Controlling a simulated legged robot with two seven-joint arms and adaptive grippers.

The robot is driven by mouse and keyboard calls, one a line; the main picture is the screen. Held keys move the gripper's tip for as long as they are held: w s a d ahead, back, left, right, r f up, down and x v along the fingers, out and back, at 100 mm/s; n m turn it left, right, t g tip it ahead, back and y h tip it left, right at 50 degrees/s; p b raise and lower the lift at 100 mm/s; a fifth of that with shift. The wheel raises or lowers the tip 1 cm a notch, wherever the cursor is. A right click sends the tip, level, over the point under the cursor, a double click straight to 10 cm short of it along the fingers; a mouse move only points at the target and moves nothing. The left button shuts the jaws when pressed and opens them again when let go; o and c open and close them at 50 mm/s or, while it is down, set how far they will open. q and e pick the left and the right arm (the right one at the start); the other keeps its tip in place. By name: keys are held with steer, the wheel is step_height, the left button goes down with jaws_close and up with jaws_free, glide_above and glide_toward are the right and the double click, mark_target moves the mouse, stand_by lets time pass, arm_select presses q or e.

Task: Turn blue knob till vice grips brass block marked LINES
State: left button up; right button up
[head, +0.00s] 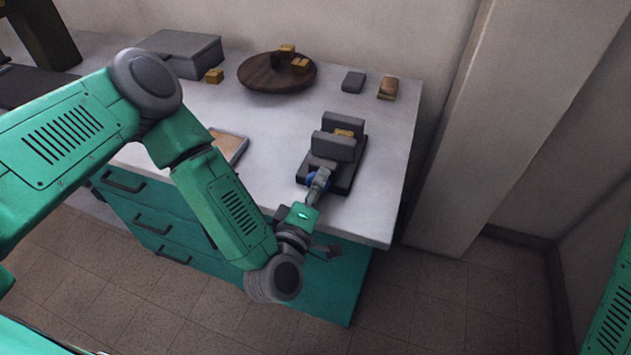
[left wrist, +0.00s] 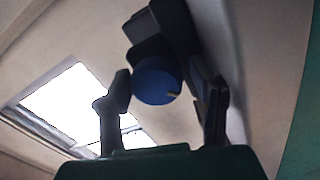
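The dark grey vice (head: 332,148) stands near the bench's front right corner. A brass block (head: 344,133) sits between its jaws; I cannot read its marking or tell whether both jaws touch it. The blue knob (head: 311,181) is at the vice's near end, partly hidden by my left gripper (head: 318,187). In the left wrist view the round blue knob (left wrist: 155,84) with a small pale mark lies between the two spread fingers of my left gripper (left wrist: 163,105). Gaps show on both sides of the knob. My right gripper is not in view.
A round wooden board (head: 258,78) holds brass blocks (head: 300,66). Another brass block (head: 214,76) lies beside a grey box (head: 190,52). A dark block (head: 353,82) and a brown item (head: 388,88) stand at the back right. A flat tray (head: 232,143) lies left of the vice.

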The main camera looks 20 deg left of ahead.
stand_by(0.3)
arm_select(q)
steer(key=s, duration=1.2)
steer(key=shift+a+r, duration=0.1)
steer(key=shift+a, duration=0.1)
